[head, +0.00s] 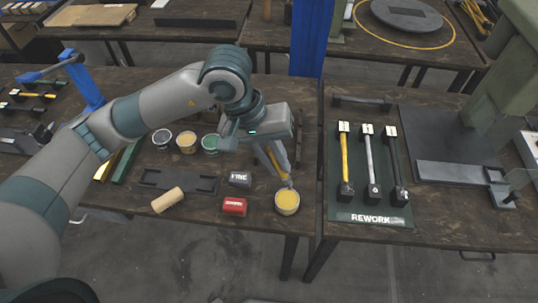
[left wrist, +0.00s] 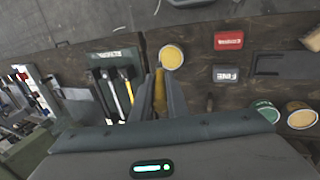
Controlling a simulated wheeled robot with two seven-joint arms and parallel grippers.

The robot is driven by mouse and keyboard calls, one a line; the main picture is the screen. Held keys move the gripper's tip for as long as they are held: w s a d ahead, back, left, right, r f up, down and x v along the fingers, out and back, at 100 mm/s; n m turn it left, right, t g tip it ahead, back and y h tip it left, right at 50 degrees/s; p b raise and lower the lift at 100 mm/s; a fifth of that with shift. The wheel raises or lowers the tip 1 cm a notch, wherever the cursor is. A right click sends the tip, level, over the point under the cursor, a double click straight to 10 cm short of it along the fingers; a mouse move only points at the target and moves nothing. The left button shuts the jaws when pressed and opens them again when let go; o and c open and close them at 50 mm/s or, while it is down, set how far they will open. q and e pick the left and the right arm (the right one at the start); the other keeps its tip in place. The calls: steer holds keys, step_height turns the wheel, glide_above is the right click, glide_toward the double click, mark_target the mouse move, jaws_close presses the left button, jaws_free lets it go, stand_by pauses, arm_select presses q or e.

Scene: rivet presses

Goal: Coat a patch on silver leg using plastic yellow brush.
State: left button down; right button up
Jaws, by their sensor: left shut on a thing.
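My left gripper (head: 280,160) is shut on the yellow brush (head: 274,163), which points down; its handle also shows between the fingers in the left wrist view (left wrist: 160,92). The brush's lower end is at the back rim of a pot of yellow paint (head: 287,202); I cannot tell whether it touches the paint. The pot also shows in the left wrist view (left wrist: 171,57). The silver leg (head: 370,158) lies between a yellow and a black leg on the green REWORK mat (head: 345,205), right of the gripper. My right gripper is not in view.
A red block (head: 234,207) and a dark FINE block (head: 240,179) sit left of the pot. A dark tray (head: 165,180), a wooden cylinder (head: 168,200) and several open pots stand further left. A green press (head: 505,80) stands right of the mat.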

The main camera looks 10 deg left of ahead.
arm_select(q)
steer(key=shift+f, duration=0.1)
steer(key=shift+f, duration=2.9)
steer(key=shift+f+b, duration=0.25)
steer(key=shift+b, duration=0.1)
